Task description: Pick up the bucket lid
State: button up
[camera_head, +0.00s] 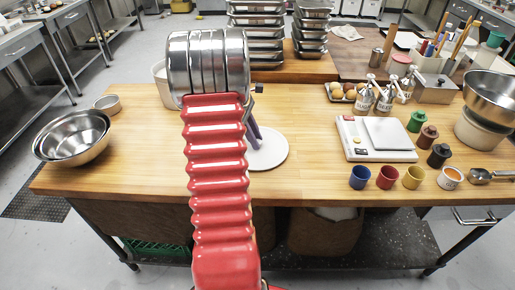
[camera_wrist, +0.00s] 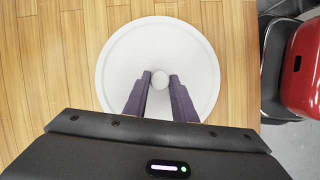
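The bucket lid is a white round disc (camera_head: 272,150) lying flat on the wooden table. In the wrist view the lid (camera_wrist: 120,55) fills the middle, with a small pale round knob (camera_wrist: 159,79) at its centre. My gripper (camera_wrist: 160,77) is over the lid, its two dark purple fingers on either side of the knob. The fingertips are apart and very close to the knob; I cannot tell if they touch it. In the head view my red arm hides the lid's left part, and one finger of my gripper (camera_head: 253,138) shows over it.
A white scale (camera_head: 376,138) and several coloured cups (camera_head: 387,177) stand to the right. Metal bowls (camera_head: 73,138) are at the left end. Stacked steel pans (camera_head: 257,35) are behind. A white bucket (camera_head: 161,85) stands partly behind my arm. Bare wood surrounds the lid.

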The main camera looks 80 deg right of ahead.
grip_shut()
notch_tip(320, 180, up, 10)
dwell(0.6)
jog(key=shift+s, duration=0.1)
dwell(0.5)
